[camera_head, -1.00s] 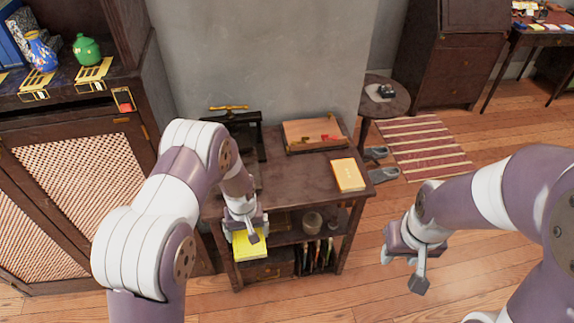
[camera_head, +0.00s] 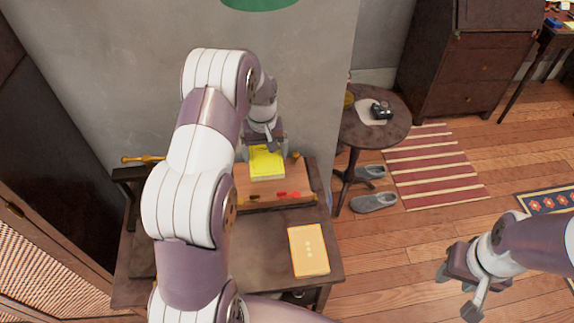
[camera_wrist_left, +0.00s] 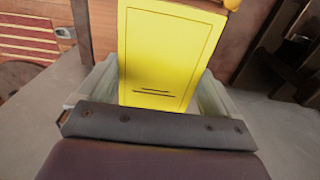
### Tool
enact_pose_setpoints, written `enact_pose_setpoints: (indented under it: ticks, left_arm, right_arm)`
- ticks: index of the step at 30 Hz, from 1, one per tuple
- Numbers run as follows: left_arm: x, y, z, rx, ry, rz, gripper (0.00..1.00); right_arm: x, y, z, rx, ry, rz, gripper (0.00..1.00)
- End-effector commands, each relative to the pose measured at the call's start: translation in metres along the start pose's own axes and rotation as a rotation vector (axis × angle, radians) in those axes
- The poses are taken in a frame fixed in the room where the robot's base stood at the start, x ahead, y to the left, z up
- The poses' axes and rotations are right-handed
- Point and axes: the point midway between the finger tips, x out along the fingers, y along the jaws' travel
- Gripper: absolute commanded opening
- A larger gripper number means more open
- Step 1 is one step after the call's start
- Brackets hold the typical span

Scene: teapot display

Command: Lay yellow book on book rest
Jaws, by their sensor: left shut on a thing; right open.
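The bright yellow book (camera_head: 267,166) is held in my left gripper (camera_head: 264,148), which is shut on it. In the left wrist view the yellow book (camera_wrist_left: 165,55) stands out between the two pale fingers (camera_wrist_left: 155,92). In the head view it overlaps the upper part of the wooden book rest (camera_head: 247,190) at the back of the table. I cannot tell whether the book touches the rest. My right gripper (camera_head: 458,290) is open and empty over the floor at the lower right, away from the table.
A paler orange-yellow book (camera_head: 309,250) lies on the dark table (camera_head: 265,245) in front of the rest. Small red items (camera_head: 289,195) are at the rest's front edge. A black press with a brass handle (camera_head: 143,159) is left. A round table (camera_head: 378,131) stands right.

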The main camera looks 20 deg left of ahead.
Motion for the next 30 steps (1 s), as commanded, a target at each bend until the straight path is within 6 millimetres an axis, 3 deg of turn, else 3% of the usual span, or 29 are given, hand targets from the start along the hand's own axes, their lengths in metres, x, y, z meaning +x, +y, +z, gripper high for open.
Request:
enact_pose_setpoints:
  ticks: [4,15,25,26,30]
  left_arm:
    - [0.035,-0.001,0.001,-0.001,-0.006,-0.002,0.58]
    - [0.091,0.0,0.001,0.0,-0.004,-0.001,0.58]
    - [0.097,0.0,0.001,0.0,-0.002,-0.001,0.58]
    - [0.096,0.0,0.001,0.0,-0.002,-0.001,0.99]
    - [0.096,0.0,0.001,0.0,-0.002,-0.001,1.0]
  right_arm:
    - [-0.004,0.0,0.0,0.0,0.0,0.0,0.43]
    - [-0.008,0.0,-0.001,0.0,0.0,0.0,0.43]
    - [-0.004,0.0,-0.001,0.0,0.0,0.0,0.43]
    - [-0.005,0.0,-0.001,0.0,0.0,0.0,0.43]
    - [-0.006,0.0,-0.001,0.0,0.0,0.0,0.43]
